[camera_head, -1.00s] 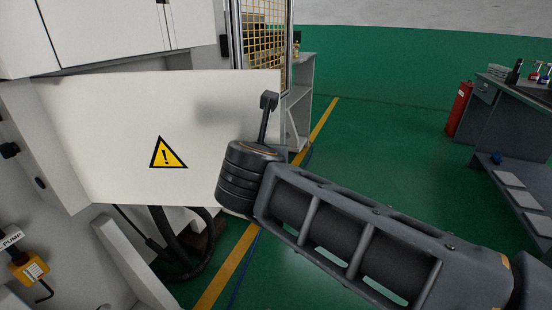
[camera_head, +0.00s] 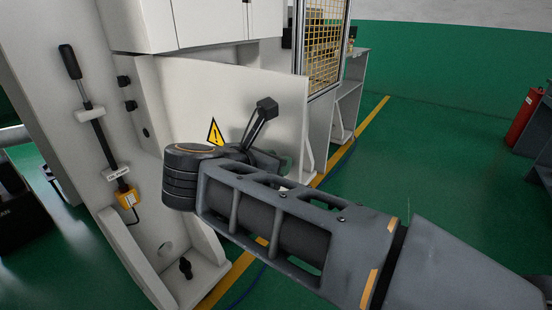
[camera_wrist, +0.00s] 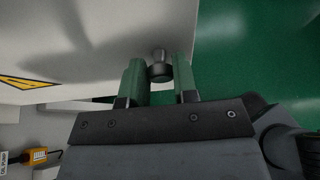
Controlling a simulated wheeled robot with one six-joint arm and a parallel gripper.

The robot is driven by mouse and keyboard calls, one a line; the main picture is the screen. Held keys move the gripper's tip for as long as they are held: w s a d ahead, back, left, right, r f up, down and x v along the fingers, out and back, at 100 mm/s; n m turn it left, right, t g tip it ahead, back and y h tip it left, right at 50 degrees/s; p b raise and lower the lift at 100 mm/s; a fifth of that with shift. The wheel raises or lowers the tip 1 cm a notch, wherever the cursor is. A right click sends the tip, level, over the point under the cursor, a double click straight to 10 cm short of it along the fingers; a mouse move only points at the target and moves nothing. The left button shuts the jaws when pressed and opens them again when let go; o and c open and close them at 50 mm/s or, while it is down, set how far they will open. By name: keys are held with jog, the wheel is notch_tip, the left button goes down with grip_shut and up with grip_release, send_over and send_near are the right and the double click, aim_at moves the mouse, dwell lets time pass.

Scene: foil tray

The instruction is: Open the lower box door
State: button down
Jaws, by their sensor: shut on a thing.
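The lower box door (camera_head: 275,105) is a white panel with a yellow warning triangle (camera_head: 215,132), below the upper white cabinet. Its face also fills the upper left of the wrist view (camera_wrist: 85,45). A small grey knob (camera_wrist: 160,66) stands near the door's right edge in the wrist view. My gripper (camera_wrist: 159,80) has its two greenish fingers on either side of this knob and is shut on it. In the head view my wrist and arm cover the lower part of the door and most of the gripper. I cannot tell how far the door stands off its box.
A yellow mesh guard (camera_head: 323,45) and a grey shelf (camera_head: 350,95) stand behind the door. A red extinguisher (camera_head: 524,118) is at right. Green floor between them is clear.

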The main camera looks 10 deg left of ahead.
dwell(0.3)
jog(key=c, duration=0.9)
grip_release()
jog(key=p+v, duration=0.3)
jog(key=v, duration=1.1)
jog(key=shift+a+f, duration=0.1)
